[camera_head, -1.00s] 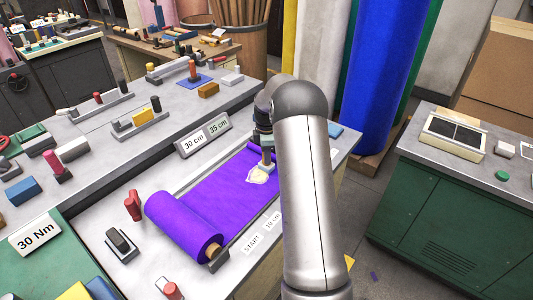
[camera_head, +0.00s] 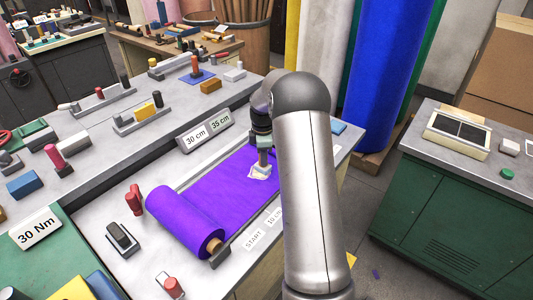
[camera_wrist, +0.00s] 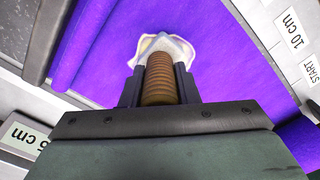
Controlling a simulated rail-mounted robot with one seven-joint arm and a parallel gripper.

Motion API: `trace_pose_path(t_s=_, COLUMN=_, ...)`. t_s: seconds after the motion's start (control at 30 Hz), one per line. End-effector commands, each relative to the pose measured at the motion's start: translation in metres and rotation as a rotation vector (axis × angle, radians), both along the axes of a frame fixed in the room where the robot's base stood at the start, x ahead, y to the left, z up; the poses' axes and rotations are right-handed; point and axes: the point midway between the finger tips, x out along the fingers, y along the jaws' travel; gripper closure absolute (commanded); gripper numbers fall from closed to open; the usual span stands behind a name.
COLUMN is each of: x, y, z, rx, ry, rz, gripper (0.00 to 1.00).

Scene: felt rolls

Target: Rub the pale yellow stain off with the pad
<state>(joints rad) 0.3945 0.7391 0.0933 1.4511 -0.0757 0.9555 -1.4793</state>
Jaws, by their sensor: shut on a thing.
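The purple felt (camera_head: 225,187) is partly unrolled along the bench, with its roll at the near left end. A pale yellow, whitish stain (camera_head: 257,175) lies on the flat felt; it also shows in the wrist view (camera_wrist: 143,46), with an irregular edge. My gripper (camera_head: 263,157) points down over the stain. In the wrist view my gripper (camera_wrist: 160,88) is shut on the pad's brown ribbed handle (camera_wrist: 160,76). The pad's lower end is over the stain; its face is hidden, and I cannot tell whether it touches the felt.
Signs reading 30 cm and 35 cm (camera_head: 206,129) stand behind the felt. START and 10 cm labels (camera_head: 255,238) lie along its near edge. A red clamp-like piece (camera_head: 134,200) and a dark block (camera_head: 122,238) sit left of the roll. Tall fabric rolls (camera_head: 378,70) stand behind.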

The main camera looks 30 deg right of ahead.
Motion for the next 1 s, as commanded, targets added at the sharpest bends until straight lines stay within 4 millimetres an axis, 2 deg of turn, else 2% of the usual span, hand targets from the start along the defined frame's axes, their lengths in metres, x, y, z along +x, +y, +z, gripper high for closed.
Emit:
trace_pose_path(t_s=0.13, x=-0.003, y=0.006, z=0.000, rx=0.000, ry=-0.001, rz=0.000, gripper=0.98)
trace_pose_path(t_s=0.57, x=-0.004, y=0.009, z=0.000, rx=0.000, ry=-0.001, rz=0.000, gripper=0.98)
trace_pose_path(t_s=1.0, x=-0.016, y=0.037, z=-0.002, rx=-0.001, ry=-0.001, rz=0.002, gripper=0.98)
